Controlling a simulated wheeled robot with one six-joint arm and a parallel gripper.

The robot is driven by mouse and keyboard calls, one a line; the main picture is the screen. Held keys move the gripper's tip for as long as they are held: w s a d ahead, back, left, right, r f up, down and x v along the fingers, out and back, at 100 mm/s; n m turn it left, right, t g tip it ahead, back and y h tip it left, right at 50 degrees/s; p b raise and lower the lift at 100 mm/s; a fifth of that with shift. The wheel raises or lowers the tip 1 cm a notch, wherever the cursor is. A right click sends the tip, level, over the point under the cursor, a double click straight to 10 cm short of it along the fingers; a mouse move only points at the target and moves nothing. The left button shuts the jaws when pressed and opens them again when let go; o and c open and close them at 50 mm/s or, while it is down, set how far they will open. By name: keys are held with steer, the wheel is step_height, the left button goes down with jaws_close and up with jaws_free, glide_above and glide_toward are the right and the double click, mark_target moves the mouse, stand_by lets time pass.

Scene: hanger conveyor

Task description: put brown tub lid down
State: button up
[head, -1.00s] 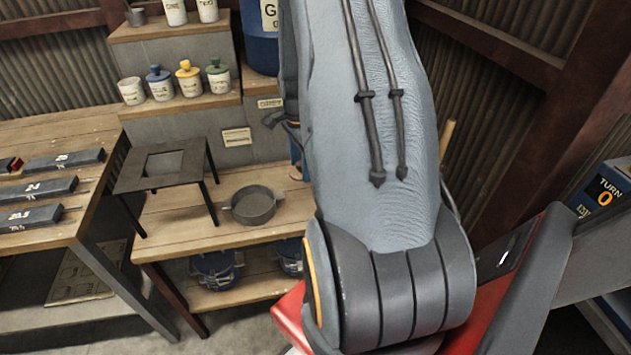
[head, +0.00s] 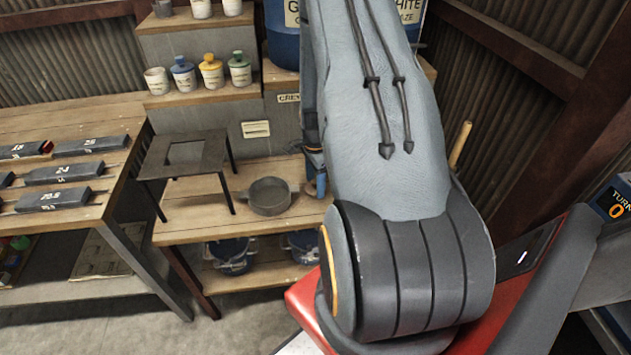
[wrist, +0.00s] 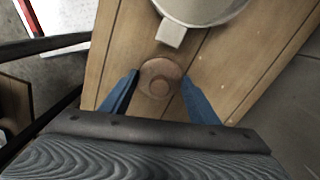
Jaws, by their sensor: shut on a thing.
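In the wrist view my gripper (wrist: 160,79) has its two blue fingers on either side of a round brown lid (wrist: 159,77) with a small knob, and it is shut on it. The lid is over the wooden shelf, close to the short handle of a grey pan; I cannot tell whether it touches the wood. In the head view the lid is hidden, and my arm covers most of the gripper. A white tub (head: 157,82) without a visible knobbed lid stands leftmost on the middle step, beside tubs with blue (head: 184,80), yellow (head: 211,78) and green (head: 239,74) lids.
The grey pan (head: 269,197) sits on the lower shelf (head: 200,228), right of a dark four-legged stand (head: 186,152). A workbench (head: 75,128) with dark labelled blocks is at left. Blue pots (head: 229,256) stand below. Bare wood shows around the pan.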

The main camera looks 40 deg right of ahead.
mark_target(315, 181)
steer(key=shift+f, duration=0.15)
steer(key=o, duration=1)
step_height(315, 181, up, 12)
steer(key=b, duration=0.4)
steer(key=s+a+r+n, duration=0.3)
steer(key=a+r+n, duration=0.1)
steer(key=a+n, duration=0.3)
steer(key=s+a+r+n+t, duration=0.1)
steer(key=s+a+r+n, duration=0.2)
steer(key=a+n, duration=0.4)
steer(key=s+a+r+n, duration=0.3)
steer(key=a+n, duration=0.4)
steer(key=a, duration=0.7)
steer(key=shift+s+a+r, duration=0.1)
steer(key=shift+s+r, duration=0.15)
steer(key=shift+r, duration=0.55)
